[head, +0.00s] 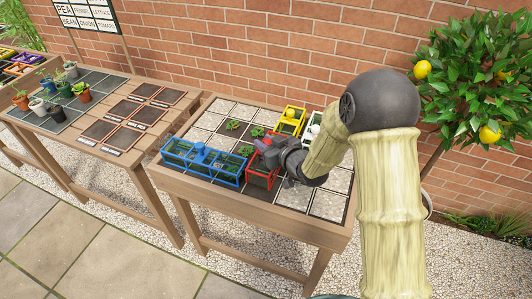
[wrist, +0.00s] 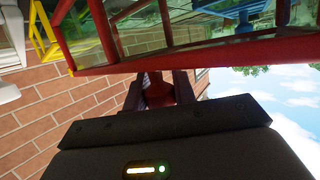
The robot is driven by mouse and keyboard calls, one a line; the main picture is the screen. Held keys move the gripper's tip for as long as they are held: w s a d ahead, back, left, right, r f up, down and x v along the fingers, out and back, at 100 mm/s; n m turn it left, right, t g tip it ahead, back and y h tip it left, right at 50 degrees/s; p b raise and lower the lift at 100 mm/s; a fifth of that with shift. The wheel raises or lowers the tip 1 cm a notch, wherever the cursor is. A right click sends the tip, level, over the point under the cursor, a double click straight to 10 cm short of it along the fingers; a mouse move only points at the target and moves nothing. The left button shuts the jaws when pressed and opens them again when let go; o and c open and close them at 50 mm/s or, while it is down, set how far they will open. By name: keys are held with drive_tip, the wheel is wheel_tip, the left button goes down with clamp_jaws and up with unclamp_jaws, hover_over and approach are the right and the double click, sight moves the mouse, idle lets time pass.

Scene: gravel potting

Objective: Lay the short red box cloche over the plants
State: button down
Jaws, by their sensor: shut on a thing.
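The short red box cloche (head: 262,181) has a red frame and clear panes. It is at the front of the planting table, just right of the long blue cloche. My gripper (head: 272,153) is shut on its red knob, which shows between the fingers in the wrist view (wrist: 160,90). The red frame (wrist: 200,52) crosses the top of that view. Small green plants (head: 232,125) and (head: 257,132) stand uncovered on the grid, with another (head: 246,150) behind the blue cloche. I cannot tell whether the red cloche touches the bed; my gripper hides part of it.
The long blue cloche (head: 203,161) sits close on the left. A yellow cloche (head: 291,121) and a white cloche (head: 314,126) stand at the back right. Pale grid squares (head: 329,205) at the right are bare. A brick wall (head: 230,50) runs behind; a lemon tree (head: 483,85) stands right.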

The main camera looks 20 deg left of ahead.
wheel_tip(320, 180, down, 4)
drive_tip(key=shift+w+a+r, duration=0.1)
drive_tip(key=shift+r, duration=0.1)
drive_tip(key=shift+f, duration=0.1)
drive_tip(key=shift+d, duration=0.2)
drive_tip(key=c, duration=1.1)
unclamp_jaws()
drive_tip(key=shift+a, duration=0.1)
drive_tip(key=shift+c, duration=0.2)
drive_tip(key=shift+s+a, duration=0.1)
drive_tip(key=shift+s, duration=0.15)
drive_tip(key=shift+w, duration=0.1)
